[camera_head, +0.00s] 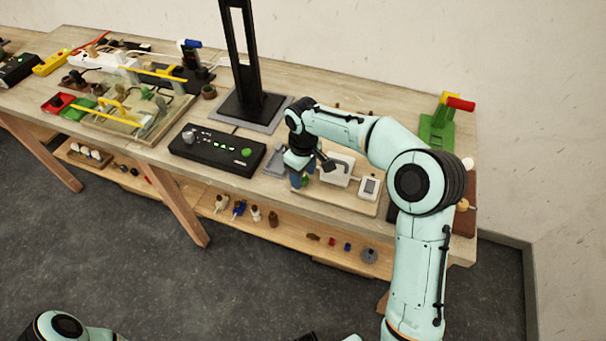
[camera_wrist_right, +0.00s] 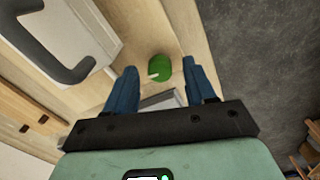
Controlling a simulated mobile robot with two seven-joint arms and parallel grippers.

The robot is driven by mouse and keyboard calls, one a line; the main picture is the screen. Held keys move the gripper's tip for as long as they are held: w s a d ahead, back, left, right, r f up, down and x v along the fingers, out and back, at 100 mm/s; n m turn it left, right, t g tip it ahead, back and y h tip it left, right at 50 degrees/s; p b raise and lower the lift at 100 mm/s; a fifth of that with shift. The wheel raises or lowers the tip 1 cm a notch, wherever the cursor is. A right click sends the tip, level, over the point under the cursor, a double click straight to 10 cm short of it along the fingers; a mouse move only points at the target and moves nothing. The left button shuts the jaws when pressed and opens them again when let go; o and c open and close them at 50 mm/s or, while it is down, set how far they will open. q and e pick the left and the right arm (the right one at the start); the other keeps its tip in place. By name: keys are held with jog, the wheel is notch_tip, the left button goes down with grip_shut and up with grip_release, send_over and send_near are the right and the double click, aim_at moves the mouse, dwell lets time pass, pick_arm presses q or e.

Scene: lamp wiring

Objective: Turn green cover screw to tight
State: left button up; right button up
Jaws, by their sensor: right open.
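The green cover screw (camera_wrist_right: 159,68) is a round green knob with a small pale mark on its edge. In the right wrist view it sits between and just beyond the blue fingertips of my right gripper (camera_wrist_right: 163,80), which is open. No contact with the fingers shows. In the head view the green screw (camera_head: 305,181) is partly hidden beside the blue fingers of my right gripper (camera_head: 299,182), over the front of the wooden board (camera_head: 340,205).
A white box with a grey handle (camera_head: 337,168) and a white switch unit (camera_head: 370,187) stand close by on the board. A black control box (camera_head: 217,150) lies to the left. A black post (camera_head: 240,60) rises behind. A green stand with a red handle (camera_head: 440,122) is at right.

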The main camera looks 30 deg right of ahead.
jog(key=shift+f, duration=0.2)
grip_shut()
